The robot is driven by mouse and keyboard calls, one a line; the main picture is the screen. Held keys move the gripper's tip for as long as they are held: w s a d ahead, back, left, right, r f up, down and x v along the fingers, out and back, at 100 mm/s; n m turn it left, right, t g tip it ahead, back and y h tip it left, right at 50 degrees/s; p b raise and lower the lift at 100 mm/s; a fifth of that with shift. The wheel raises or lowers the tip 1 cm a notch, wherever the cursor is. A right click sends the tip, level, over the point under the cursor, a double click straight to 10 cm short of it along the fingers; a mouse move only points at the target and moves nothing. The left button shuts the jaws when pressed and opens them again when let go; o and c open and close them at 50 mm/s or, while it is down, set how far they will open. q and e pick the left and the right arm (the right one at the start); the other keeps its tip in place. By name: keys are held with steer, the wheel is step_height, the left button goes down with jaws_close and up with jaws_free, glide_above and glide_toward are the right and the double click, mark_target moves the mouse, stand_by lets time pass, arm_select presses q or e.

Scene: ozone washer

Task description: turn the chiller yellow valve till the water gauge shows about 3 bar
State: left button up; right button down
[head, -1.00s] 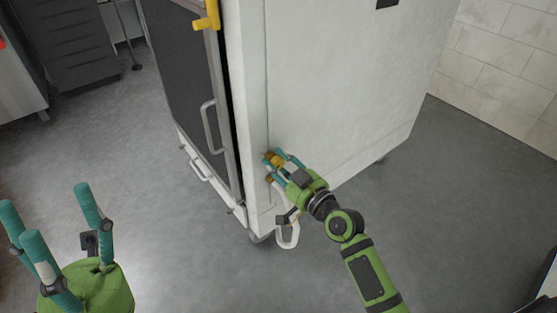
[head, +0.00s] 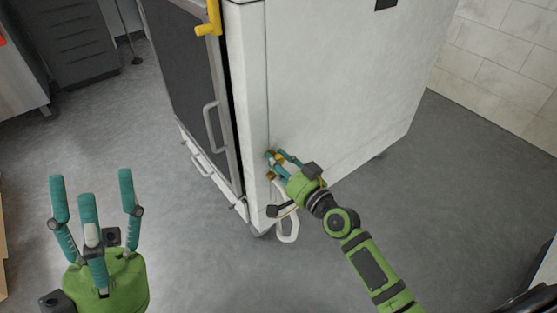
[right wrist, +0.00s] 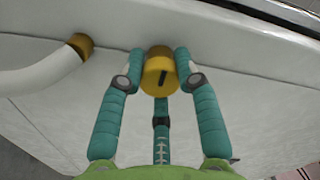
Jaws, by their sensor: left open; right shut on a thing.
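The yellow valve (right wrist: 159,73) is a round knob with a dark mark on its face, on the lower side panel of the white chiller (head: 335,80). My right gripper (head: 276,160) is at that panel, its teal fingers shut around the knob; they also show on either side of it in the right wrist view (right wrist: 158,75). In the head view the fingers largely cover the knob. My left gripper (head: 93,195) is open and empty at the lower left, fingers pointing up, away from the chiller. The water gauge is not seen in either view.
A white hose (right wrist: 45,75) with a brass-coloured fitting (right wrist: 80,45) joins the panel beside the knob. The dark chiller door has a grey handle (head: 212,128) and a yellow latch (head: 209,25). Dark drawers (head: 70,40) stand at the back left. The floor around is clear.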

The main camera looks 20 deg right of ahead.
steer(key=shift+w+d+r, duration=0.1)
steer(key=shift+r, duration=0.2)
steer(key=c, duration=1)
jaws_free()
steer(key=shift+c, duration=0.2)
steer(key=shift+o, duration=0.9)
steer(key=shift+f, duration=0.15)
steer(key=v, duration=1.2)
